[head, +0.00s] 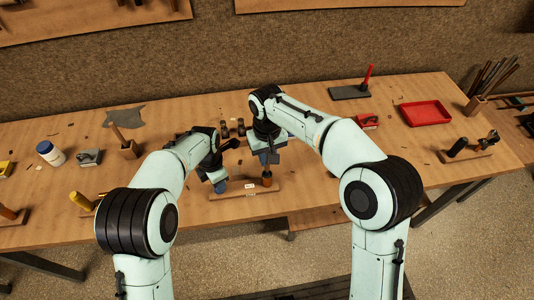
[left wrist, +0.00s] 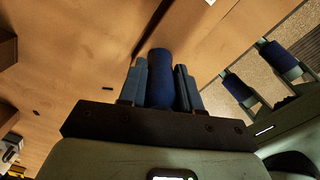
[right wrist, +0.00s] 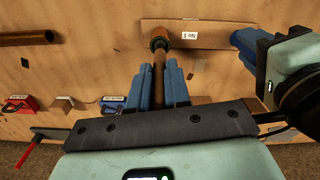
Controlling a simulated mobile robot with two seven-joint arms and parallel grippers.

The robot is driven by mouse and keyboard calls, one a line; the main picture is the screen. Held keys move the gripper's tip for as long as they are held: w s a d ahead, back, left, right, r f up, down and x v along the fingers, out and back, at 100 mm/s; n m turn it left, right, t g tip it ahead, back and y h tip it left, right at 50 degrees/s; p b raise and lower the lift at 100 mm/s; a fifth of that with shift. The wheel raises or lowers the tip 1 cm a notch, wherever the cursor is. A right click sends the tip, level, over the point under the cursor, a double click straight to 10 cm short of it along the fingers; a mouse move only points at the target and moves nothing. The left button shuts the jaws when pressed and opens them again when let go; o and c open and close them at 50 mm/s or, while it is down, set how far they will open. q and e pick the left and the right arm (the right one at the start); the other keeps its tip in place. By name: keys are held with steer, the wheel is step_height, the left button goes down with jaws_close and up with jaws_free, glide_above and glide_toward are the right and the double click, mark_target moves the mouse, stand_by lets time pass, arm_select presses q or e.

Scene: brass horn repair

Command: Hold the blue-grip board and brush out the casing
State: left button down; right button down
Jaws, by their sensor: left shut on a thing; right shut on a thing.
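The wooden board (head: 232,193) lies near the front edge of the table, with a white label on it. A short brown casing (head: 267,180) stands upright at its right part. My left gripper (head: 218,183) is shut on the blue grip (left wrist: 159,75) at the board's left end. My right gripper (head: 270,156) is above the casing, shut on a brown rod-like brush handle (right wrist: 158,80). In the right wrist view the rod lines up with the casing (right wrist: 159,43) and its far end meets the casing mouth. How deep it goes and the bristles are hidden.
A rod holder (head: 475,106) is at the back right. Clear tabletop lies right of the board.

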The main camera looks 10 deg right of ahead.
stand_by(0.4)
steer(key=shift+r, duration=2.6)
steer(key=shift+r, duration=2.4)
arm_select(q)
steer(key=c, duration=0.7)
jaws_free()
steer(key=shift+r, duration=0.1)
